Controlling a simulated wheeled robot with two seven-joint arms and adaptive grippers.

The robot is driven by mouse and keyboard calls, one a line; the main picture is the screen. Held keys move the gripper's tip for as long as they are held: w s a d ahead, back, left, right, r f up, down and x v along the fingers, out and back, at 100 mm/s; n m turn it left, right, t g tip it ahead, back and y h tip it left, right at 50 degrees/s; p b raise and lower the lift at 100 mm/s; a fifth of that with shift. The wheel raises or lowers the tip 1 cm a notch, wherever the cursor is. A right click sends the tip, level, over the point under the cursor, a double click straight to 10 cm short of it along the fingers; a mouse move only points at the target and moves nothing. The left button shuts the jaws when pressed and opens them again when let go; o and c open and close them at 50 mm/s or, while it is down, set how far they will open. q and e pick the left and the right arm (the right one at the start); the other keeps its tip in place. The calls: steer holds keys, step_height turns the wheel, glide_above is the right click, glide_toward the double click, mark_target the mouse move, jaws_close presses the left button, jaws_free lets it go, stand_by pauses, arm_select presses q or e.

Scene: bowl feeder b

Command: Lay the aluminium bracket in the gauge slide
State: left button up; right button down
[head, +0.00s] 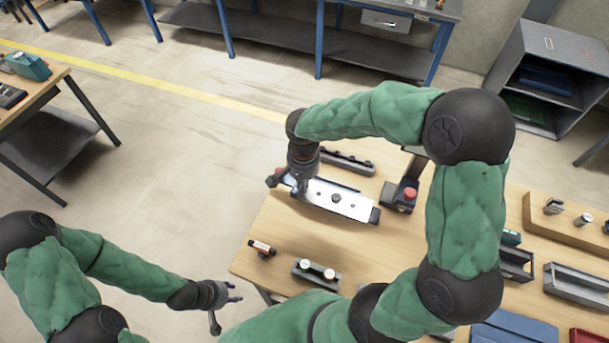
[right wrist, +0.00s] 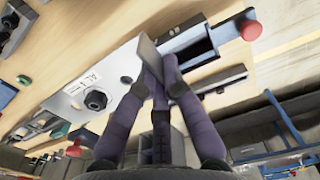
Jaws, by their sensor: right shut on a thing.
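I cannot tell whether the plate is fully seated. My right gripper (head: 298,192) is shut on the bracket's flange, its fingers (right wrist: 160,70) close together there. My left gripper (head: 228,300) is open and empty, off the table's front left edge.
A small orange-and-black item (head: 262,248) and a grey holder with two white-topped pieces (head: 316,274) are in front. Bare wood lies between them.

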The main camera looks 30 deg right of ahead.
steer(key=w+d+f, duration=0.1)
steer(key=w+f, duration=0.2)
steer(key=w+d+f, duration=0.1)
steer(key=w+f, duration=0.2)
steer(key=f, duration=0.1)
steer(key=w+d+f, duration=0.1)
steer(key=w+f, duration=0.2)
steer(key=f, duration=0.1)
steer(key=shift+w+f+p, duration=0.15)
steer(key=shift+w+p, duration=0.15)
steer(key=shift+w, duration=0.05)
steer(key=shift+f+b, duration=0.35)
steer(key=shift+b, duration=0.1)
steer(key=shift+f+b, duration=0.25)
steer(key=shift+b, duration=0.05)
steer(key=c, duration=1.4)
jaws_free()
steer(key=shift+s, duration=0.1)
